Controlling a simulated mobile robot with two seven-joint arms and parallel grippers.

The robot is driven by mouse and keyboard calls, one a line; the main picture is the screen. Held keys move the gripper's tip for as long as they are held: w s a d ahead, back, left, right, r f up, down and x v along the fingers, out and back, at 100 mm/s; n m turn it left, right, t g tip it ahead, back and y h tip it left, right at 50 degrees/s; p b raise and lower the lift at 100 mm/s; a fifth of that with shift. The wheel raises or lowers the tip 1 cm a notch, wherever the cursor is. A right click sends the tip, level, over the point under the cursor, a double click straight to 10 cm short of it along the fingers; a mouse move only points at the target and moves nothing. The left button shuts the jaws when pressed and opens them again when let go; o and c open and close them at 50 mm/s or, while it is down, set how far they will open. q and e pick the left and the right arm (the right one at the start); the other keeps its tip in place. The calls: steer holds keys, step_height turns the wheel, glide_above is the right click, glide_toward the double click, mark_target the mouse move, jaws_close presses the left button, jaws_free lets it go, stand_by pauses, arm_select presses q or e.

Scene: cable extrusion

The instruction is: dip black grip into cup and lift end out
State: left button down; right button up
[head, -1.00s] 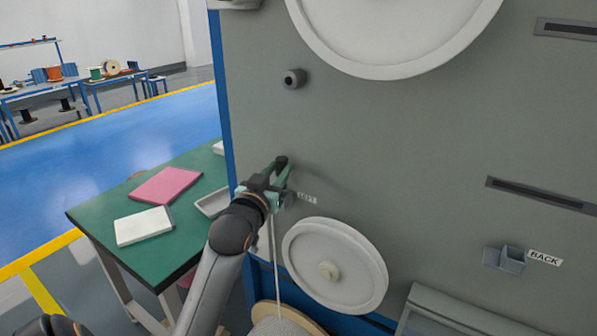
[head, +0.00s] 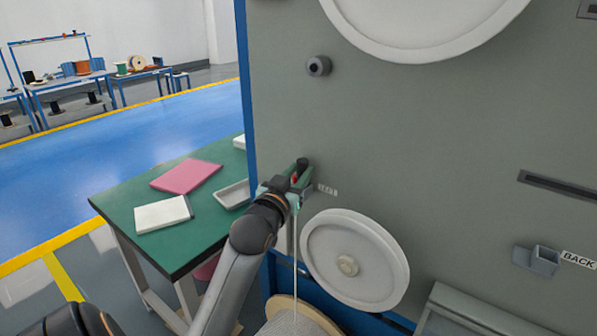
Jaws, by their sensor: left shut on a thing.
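My left gripper (head: 298,178) is at the grey machine panel, beside a small label. It is shut on a black grip (head: 303,164), whose dark end shows at the fingertips; a bit of red shows between the green fingers. A pale cable (head: 294,250) hangs from below the gripper to a spool (head: 297,322) at the bottom. A small grey open cup (head: 543,259) is fixed to the panel at the right, by a label reading BACK. Any holder behind my left gripper is hidden. My right gripper is not in view.
A white wheel (head: 355,262) sits just right of and below my left gripper, and a larger one (head: 420,20) is above. A dark knob (head: 318,65) sticks out of the panel. A green table (head: 130,205) with a pink folder, a white block and a tray (head: 234,194) stands left.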

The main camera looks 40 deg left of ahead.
arm_select(q)
steer(key=shift+f, duration=0.35)
stand_by(0.5)
steer(key=shift+r, duration=0.15)
stand_by(0.4)
steer(key=shift+r+p, duration=2.05)
steer(key=shift+p, duration=0.45)
